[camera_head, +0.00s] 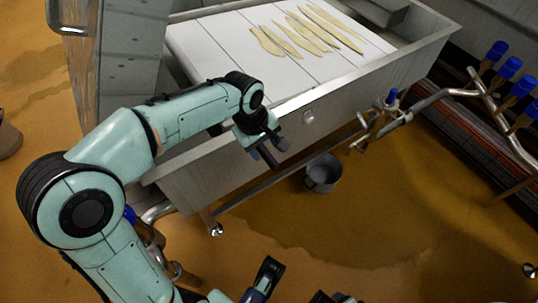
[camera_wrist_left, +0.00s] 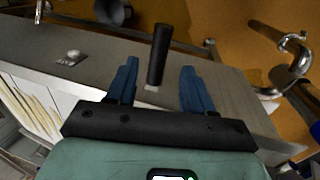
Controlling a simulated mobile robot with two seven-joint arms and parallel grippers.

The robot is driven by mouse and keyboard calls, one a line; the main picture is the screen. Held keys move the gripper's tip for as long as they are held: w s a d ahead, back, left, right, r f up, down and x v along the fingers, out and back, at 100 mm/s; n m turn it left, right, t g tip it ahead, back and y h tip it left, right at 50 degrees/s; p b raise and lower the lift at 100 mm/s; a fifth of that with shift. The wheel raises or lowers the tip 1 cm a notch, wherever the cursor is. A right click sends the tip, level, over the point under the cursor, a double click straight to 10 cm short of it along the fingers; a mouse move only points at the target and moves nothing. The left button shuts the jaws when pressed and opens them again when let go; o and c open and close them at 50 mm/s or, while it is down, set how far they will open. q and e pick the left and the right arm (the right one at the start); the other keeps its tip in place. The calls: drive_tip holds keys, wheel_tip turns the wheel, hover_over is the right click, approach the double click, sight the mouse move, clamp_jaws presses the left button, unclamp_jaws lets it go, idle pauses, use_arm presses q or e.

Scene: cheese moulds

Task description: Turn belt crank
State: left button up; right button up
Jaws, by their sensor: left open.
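The belt crank shows in the left wrist view as an upright black cylindrical handle (camera_wrist_left: 159,52) at the grey side wall of the steel vat. My left gripper (camera_head: 268,152) is open at the vat's near side wall in the head view. In the left wrist view its two blue fingers (camera_wrist_left: 158,85) stand apart, one on each side of the handle, with visible gaps. In the head view the gripper mostly hides the crank. Dark finger parts (camera_head: 265,275) at the bottom edge of the head view look like my right gripper, mostly cut off.
The steel vat (camera_head: 309,116) holds a white belt (camera_head: 215,55) with several pale yellow strips (camera_head: 305,30). A grey bucket (camera_head: 322,173) stands below on the wet orange floor. Pipes with blue-handled valves (camera_head: 391,97) run at the right. A steel cabinet (camera_head: 118,60) stands at the left.

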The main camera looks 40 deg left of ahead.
sight(268, 157)
use_arm(q)
drive_tip(key=b+x, duration=0.1)
drive_tip(key=x, duration=0.4)
drive_tip(key=shift+w+f, duration=0.1)
drive_tip(key=shift+f, duration=0.25)
use_arm(e)
drive_tip(key=w+f, duration=0.1)
drive_tip(key=w+d, duration=0.1)
drive_tip(key=w, duration=0.1)
drive_tip(key=shift+d+f+t, duration=0.2)
drive_tip(key=shift+f+t, duration=0.2)
use_arm(q)
clamp_jaws()
use_arm(e)
drive_tip(key=shift+s, duration=0.1)
